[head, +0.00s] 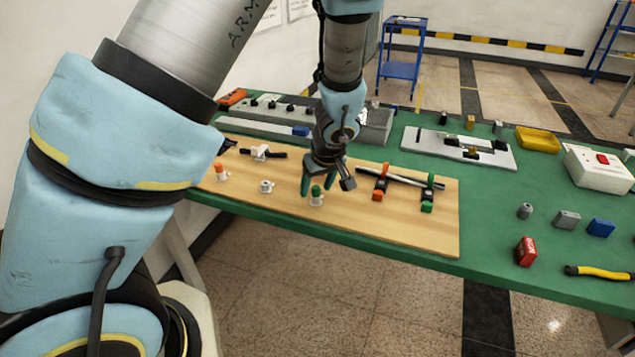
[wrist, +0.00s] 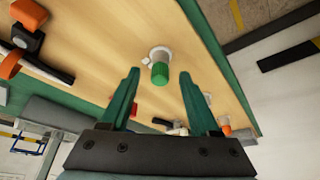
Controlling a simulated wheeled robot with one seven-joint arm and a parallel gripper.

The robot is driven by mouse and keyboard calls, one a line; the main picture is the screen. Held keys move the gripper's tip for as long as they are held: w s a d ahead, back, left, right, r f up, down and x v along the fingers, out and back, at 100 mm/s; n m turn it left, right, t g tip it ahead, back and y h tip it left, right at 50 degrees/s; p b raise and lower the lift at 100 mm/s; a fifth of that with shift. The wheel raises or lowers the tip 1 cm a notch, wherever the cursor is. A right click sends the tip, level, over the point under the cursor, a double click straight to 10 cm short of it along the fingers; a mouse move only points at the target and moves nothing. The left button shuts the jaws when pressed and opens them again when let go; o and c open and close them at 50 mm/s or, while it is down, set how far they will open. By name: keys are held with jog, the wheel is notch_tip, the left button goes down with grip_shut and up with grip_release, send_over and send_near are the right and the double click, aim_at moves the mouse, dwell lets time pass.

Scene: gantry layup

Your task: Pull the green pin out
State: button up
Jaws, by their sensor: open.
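The green pin (head: 316,191) stands in a white round holder (head: 316,201) near the front edge of the wooden board. It also shows in the wrist view (wrist: 160,73), with its white holder (wrist: 159,54) behind it. My gripper (head: 318,186) is just above and around the pin in the head view. In the wrist view my gripper (wrist: 160,75) is open, with one green finger on each side of the pin and a visible gap on both sides. The fingers are not touching the pin.
The wooden board (head: 420,232) lies on a green table (head: 490,230). An orange pin (head: 220,171) and an empty-looking white holder (head: 265,187) stand to the left.

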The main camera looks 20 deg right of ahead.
grip_shut()
dwell(0.9)
